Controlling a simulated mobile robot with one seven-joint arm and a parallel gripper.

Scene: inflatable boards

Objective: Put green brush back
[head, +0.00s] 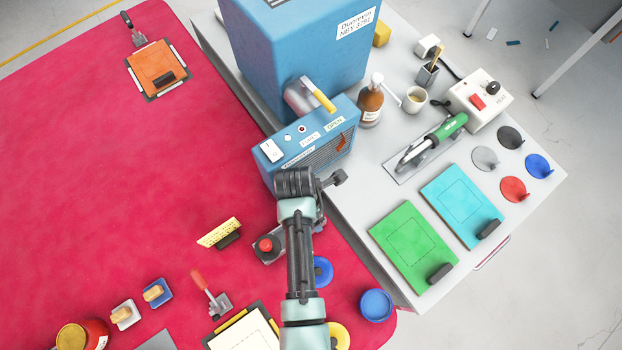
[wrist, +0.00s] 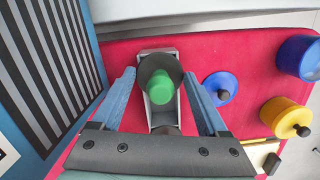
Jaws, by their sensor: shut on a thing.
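The green brush (wrist: 160,90) shows end-on in the wrist view, as a green knob over a dark round collar. My gripper (wrist: 159,77) is around it, one blue finger on each side, shut on it. A grey holder (wrist: 145,56) lies below and behind the brush, on the red mat. I cannot tell whether the brush sits in the holder or is held just above it. In the head view my arm hides the green brush and the fingertips. There, the near end of the holder (head: 258,260) carries a red-topped piece (head: 266,245).
A blue machine with a striped grille (wrist: 55,60) stands close at the left in the wrist view. A blue lid (wrist: 220,88), a yellow tin (wrist: 285,117) and a blue tin (wrist: 300,57) are on the right. A grey table (head: 395,282) borders the mat.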

